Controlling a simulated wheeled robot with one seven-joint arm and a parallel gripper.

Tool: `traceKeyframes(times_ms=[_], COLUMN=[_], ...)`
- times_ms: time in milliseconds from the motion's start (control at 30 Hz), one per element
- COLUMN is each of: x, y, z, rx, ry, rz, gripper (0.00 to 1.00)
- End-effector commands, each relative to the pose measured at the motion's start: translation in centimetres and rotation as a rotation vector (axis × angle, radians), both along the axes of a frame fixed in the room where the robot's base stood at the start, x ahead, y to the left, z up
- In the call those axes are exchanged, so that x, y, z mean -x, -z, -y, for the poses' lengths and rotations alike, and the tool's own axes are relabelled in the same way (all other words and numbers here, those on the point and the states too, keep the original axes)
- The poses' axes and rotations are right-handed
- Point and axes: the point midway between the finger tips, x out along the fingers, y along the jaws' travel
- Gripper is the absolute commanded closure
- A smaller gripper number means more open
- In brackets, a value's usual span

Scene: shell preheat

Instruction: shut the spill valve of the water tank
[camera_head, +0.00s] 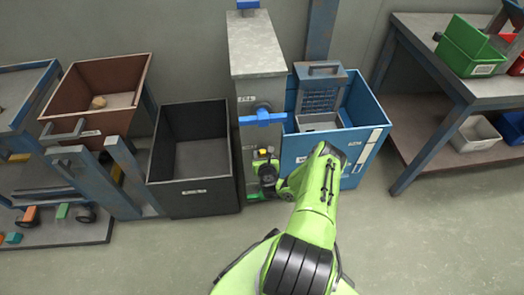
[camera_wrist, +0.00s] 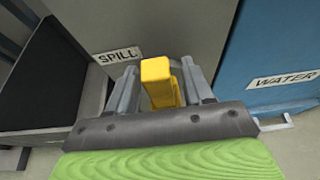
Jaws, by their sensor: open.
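The spill valve's yellow handle (camera_wrist: 157,72) stands out from a grey column (camera_wrist: 175,28) below a "SPILL" label (camera_wrist: 118,55). My gripper (camera_wrist: 163,82) is open, with one finger on each side of the yellow handle. I cannot tell whether either finger touches it. In the head view, my gripper (camera_head: 268,172) is low at the column's front, where my arm and wrist hide most of the valve. The blue water tank (camera_head: 358,160) stands just right of the column; its "WATER" label (camera_wrist: 284,80) shows in the wrist view.
A blue handle (camera_head: 262,118) sticks out of the column above my gripper. A black open bin (camera_head: 194,190) stands close on the left, with a brown bin (camera_head: 120,118) beyond it. A grey workbench (camera_head: 440,90) is at the right. The floor in front is clear.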

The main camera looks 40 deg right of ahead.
Motion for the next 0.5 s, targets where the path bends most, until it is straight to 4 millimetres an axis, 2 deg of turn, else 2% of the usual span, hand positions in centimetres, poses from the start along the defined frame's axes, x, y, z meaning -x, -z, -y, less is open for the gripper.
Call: traceKeyframes(times_ms=[167, 500], x=[0.00, 0.00], y=[-0.04, -0.06], z=[0.00, 0.00], rx=[0.001, 0.001], ry=[0.000, 0.000], rz=[-0.001, -0.001], gripper=[0.49, 1.00])
